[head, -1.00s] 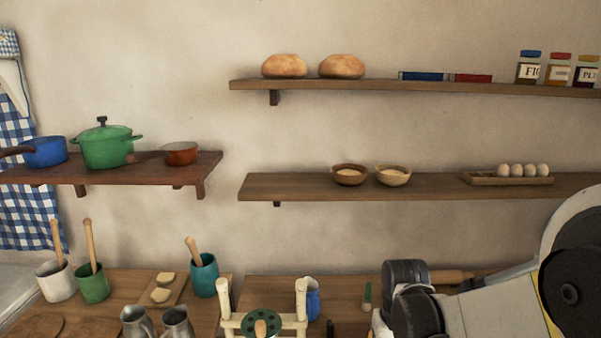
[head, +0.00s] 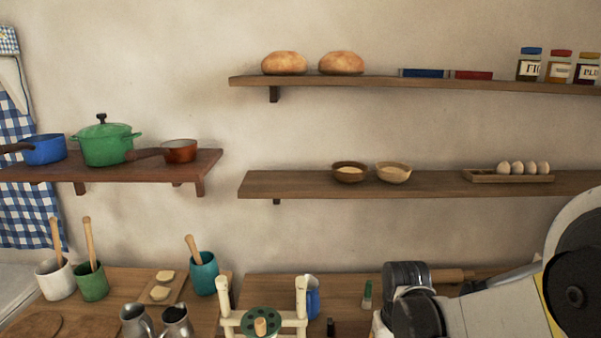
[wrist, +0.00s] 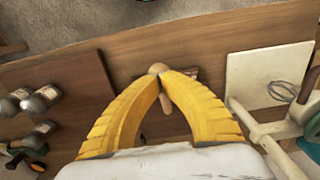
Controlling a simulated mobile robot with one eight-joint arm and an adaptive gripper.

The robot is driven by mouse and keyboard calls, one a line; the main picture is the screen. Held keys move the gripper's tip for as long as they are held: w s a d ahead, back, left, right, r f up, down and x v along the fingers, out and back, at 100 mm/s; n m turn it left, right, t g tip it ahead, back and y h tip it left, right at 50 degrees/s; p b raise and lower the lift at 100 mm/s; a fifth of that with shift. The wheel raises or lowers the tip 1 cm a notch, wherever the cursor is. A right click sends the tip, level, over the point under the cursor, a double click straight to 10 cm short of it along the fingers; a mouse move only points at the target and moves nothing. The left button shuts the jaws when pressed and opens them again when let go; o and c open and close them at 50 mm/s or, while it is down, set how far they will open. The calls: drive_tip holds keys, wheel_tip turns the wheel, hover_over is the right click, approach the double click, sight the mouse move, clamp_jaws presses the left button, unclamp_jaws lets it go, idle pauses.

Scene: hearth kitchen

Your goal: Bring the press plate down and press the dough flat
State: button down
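A cream press-like frame (head: 303,299) stands at the bottom middle of the head view, with two posts and a green wheel-shaped part (head: 245,325) topped by a wooden knob (head: 261,326). Its lower part is cut off. Cream parts, apparently the same frame, also show at the right edge of the wrist view (wrist: 275,128). I cannot make out the press plate or the dough. My gripper's yellow fingers (wrist: 160,73) come together at the tips, above the counter and apart from the frame. A wooden object (wrist: 157,104) shows between and beyond them, seemingly not gripped.
A pale slab (wrist: 255,76) lies by the frame in the wrist view. A brown board (wrist: 62,85) and several grey-topped jars (wrist: 40,99) are at left. In the head view, metal jugs (head: 176,322), a teal pot (head: 203,274) and a blue jug (head: 313,299) crowd the frame.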

drive_tip(key=shift+s+f+b, duration=0.4)
drive_tip(key=shift+f+b, duration=0.4)
drive_tip(key=shift+f, duration=0.1)
drive_tip(key=shift+s+f+b, duration=0.35)
drive_tip(key=shift+f+b, duration=0.45)
drive_tip(key=shift+f, duration=0.05)
idle(1.2)
drive_tip(key=shift+s+f+b, duration=0.25)
drive_tip(key=shift+f+b, duration=0.6)
drive_tip(key=shift+f, duration=0.05)
drive_tip(key=shift+s+f+b, duration=0.25)
drive_tip(key=shift+f+b, duration=0.55)
drive_tip(key=shift+f, duration=0.1)
idle(1.4)
drive_tip(key=shift+r, duration=0.1)
idle(0.7)
wheel_tip(320, 180, up, 8)
drive_tip(key=p, duration=0.6)
